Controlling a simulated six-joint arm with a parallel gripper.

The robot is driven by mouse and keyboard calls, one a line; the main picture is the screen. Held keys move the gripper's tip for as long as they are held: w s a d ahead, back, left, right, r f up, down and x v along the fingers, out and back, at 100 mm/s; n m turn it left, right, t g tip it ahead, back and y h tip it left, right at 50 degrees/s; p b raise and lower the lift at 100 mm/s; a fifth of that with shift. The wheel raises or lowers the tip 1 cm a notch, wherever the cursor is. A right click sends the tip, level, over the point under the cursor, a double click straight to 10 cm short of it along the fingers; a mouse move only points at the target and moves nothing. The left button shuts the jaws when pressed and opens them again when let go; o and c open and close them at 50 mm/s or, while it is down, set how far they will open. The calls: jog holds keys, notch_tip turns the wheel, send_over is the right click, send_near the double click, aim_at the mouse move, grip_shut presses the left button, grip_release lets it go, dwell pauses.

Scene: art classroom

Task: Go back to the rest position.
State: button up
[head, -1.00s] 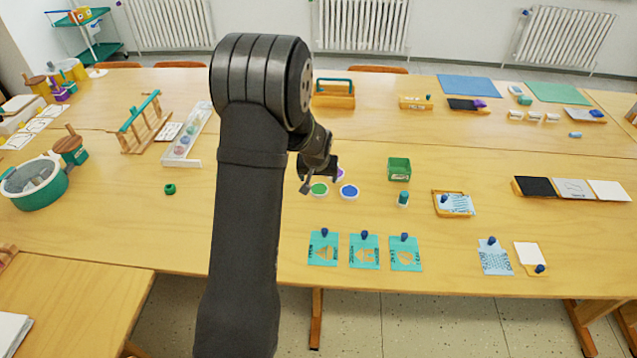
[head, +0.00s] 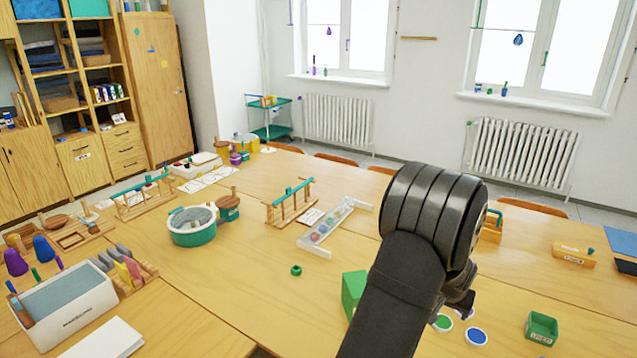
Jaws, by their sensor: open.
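My arm rises from the bottom edge of the head view, right of the middle. My gripper (head: 462,306) shows only in part behind the dark arm link, above the table. Its jaws are open, and I see nothing held in them. A green paint disc (head: 442,323) and a blue paint disc (head: 477,336) lie on the table just below and beside it in the picture. A purple disc beside them is partly hidden by the gripper.
A green block (head: 353,292) stands left of my arm, partly covered by it. A green open box (head: 541,328) is on the right. A wooden rack (head: 290,204), a white tray (head: 335,228) and a teal-rimmed tub (head: 192,232) stand further left.

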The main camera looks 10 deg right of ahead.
jog(key=x, duration=1)
jog(key=shift+f, duration=0.25)
notch_tip(320, 180, up, 3)
jog(key=shift+f, duration=0.15)
jog(key=shift+r, duration=0.45)
jog(key=shift+f, duration=0.15)
